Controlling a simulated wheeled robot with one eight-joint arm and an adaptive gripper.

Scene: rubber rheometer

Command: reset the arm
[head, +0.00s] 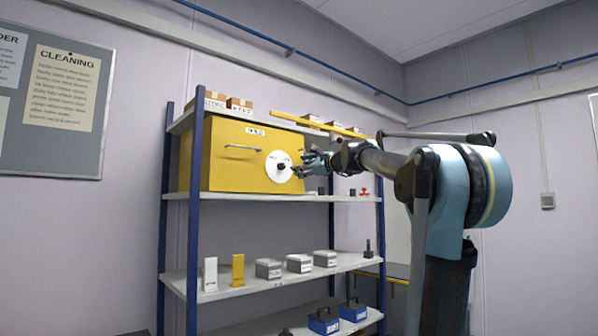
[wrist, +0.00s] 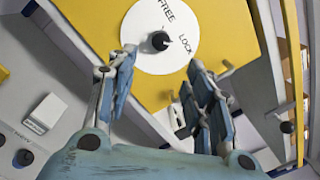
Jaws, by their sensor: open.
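My gripper (head: 308,162) is at the end of my outstretched arm, in front of the yellow box (head: 225,165) on the upper shelf. It is open and empty, with its fingers spread towards a white dial (head: 279,167) on the box's face. In the wrist view the dial (wrist: 150,58) reads FREE and LOCK and has a black knob (wrist: 160,41) at its middle. The knob appears just beyond the open space between the fingertips (wrist: 160,82), apparently not touched. The knob's pointing direction is hard to tell.
A blue-posted rack (head: 196,225) carries the box. Its middle shelf holds grey blocks (head: 299,263), a white block (head: 210,273) and a yellow block (head: 238,269). Blue cases (head: 323,321) stand below.

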